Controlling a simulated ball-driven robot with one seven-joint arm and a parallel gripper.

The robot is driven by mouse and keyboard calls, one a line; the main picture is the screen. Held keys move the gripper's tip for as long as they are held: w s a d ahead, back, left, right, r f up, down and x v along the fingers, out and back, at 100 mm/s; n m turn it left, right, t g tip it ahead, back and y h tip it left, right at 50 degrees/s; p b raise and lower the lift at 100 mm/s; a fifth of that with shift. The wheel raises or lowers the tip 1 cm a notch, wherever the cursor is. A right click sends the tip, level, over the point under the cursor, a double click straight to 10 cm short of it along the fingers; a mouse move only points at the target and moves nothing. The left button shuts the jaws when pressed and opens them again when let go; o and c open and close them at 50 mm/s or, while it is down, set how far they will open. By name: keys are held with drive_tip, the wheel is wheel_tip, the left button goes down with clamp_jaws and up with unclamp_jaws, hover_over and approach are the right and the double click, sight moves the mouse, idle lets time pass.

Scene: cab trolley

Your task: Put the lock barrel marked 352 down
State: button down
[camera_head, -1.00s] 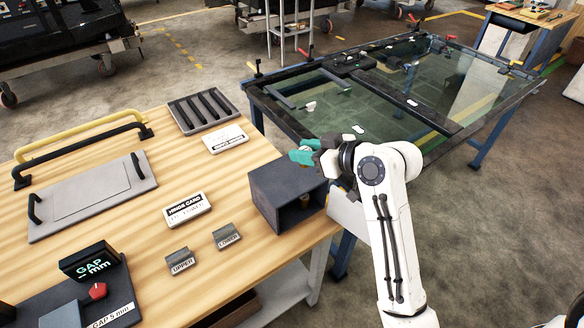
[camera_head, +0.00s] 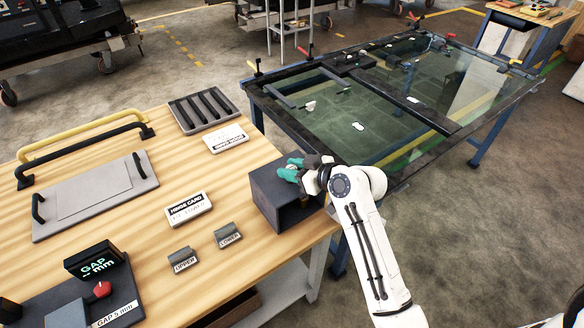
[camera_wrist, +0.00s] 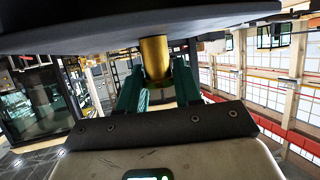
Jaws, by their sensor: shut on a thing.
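My gripper (camera_head: 291,170) is above or at the top of the dark open-fronted box (camera_head: 262,202) on the wooden bench. Its green fingers (camera_wrist: 155,88) are shut on a brass cylinder, the lock barrel (camera_wrist: 155,56), in the wrist view. The upper end of the barrel meets the edge of a dark surface in that view; I cannot tell whether they touch. No number can be read on the barrel. In the head view the barrel is not clearly visible in the fingers.
A slotted dark tray (camera_head: 202,107) stands at the bench's back. A glass-topped frame (camera_head: 350,125) stands beyond. Bare wood (camera_head: 150,230) lies around the cards.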

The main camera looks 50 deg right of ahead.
drive_tip(key=c, duration=0.8)
unclamp_jaws()
drive_tip(key=shift+o, duration=0.2)
drive_tip(key=shift+r, duration=0.1)
drive_tip(key=b+v, duration=0.2)
drive_tip(key=v, duration=0.9)
drive_tip(key=s+a+f+g+y, duration=0.1)
drive_tip(key=s+a+f+g, duration=0.55)
drive_tip(key=a+f, duration=0.55)
drive_tip(key=s+a+f+g, duration=0.1)
drive_tip(key=s+f+g, duration=0.1)
drive_tip(key=s+g, duration=0.1)
drive_tip(key=s+a+f+m+g+h, duration=0.1)
drive_tip(key=s+a+f+g, duration=0.1)
drive_tip(key=s, duration=0.4)
drive_tip(key=shift+f+g+h, duration=0.3)
drive_tip(key=shift+f+g, duration=0.15)
drive_tip(key=shift+s, duration=0.1)
